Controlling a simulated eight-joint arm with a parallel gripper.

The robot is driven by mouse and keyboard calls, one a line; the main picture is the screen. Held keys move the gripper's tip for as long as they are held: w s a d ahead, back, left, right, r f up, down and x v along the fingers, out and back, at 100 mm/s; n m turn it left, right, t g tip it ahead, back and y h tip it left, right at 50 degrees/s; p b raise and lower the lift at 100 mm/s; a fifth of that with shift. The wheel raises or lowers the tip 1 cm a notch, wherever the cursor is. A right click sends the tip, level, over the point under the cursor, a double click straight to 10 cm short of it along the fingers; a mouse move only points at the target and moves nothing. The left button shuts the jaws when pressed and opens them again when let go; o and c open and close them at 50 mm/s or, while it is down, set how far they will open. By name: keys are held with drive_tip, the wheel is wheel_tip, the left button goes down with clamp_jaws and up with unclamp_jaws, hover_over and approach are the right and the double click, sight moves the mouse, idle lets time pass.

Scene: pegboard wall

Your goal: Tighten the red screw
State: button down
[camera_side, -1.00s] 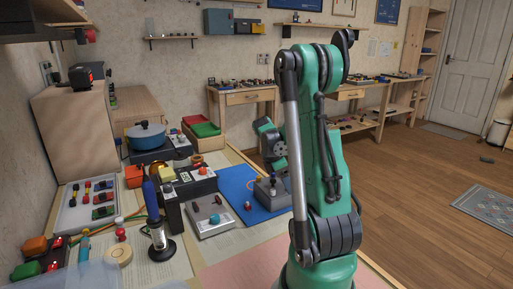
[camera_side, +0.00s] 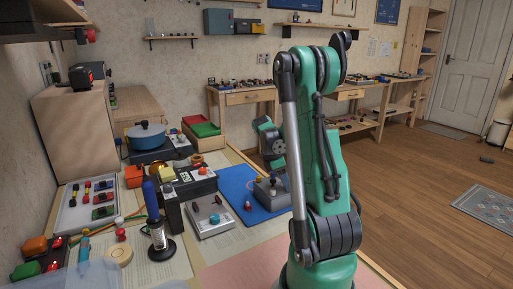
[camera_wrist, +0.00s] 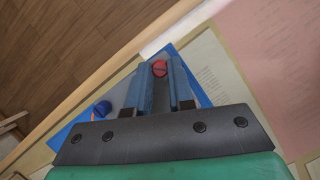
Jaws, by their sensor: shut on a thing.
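The red screw (camera_wrist: 159,68) shows its round, slotted head in the wrist view, between the tips of my gripper's two blue-grey fingers. My gripper (camera_wrist: 161,75) is shut on the screw. A grey surface shows between the fingers below the head; the screw's shaft is hidden. In the side view my own arm hides the fingertips, and I cannot make out the screw there for sure.
A blue knob (camera_wrist: 102,108) is left of my fingers in the wrist view. A blue mat (camera_side: 233,181) carries a grey box (camera_side: 267,194). A silver box (camera_side: 209,220) and a blue-handled tool (camera_side: 152,200) stand to the left. Several other items crowd the table.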

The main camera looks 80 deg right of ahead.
sight(280, 186)
drive_tip(key=m+y, duration=0.1)
drive_tip(key=m, duration=0.1)
drive_tip(key=m+y, duration=0.1)
drive_tip(key=m, duration=0.2)
drive_tip(key=shift+d, duration=0.15)
drive_tip(key=shift+d+m+y, duration=0.1)
drive_tip(key=shift+m+y, duration=0.7)
drive_tip(key=shift+m, duration=1.4)
drive_tip(key=c, duration=0.7)
unclamp_jaws()
drive_tip(key=shift+c, duration=0.2)
drive_tip(key=shift+v, duration=2.8)
drive_tip(key=shift+s, duration=0.1)
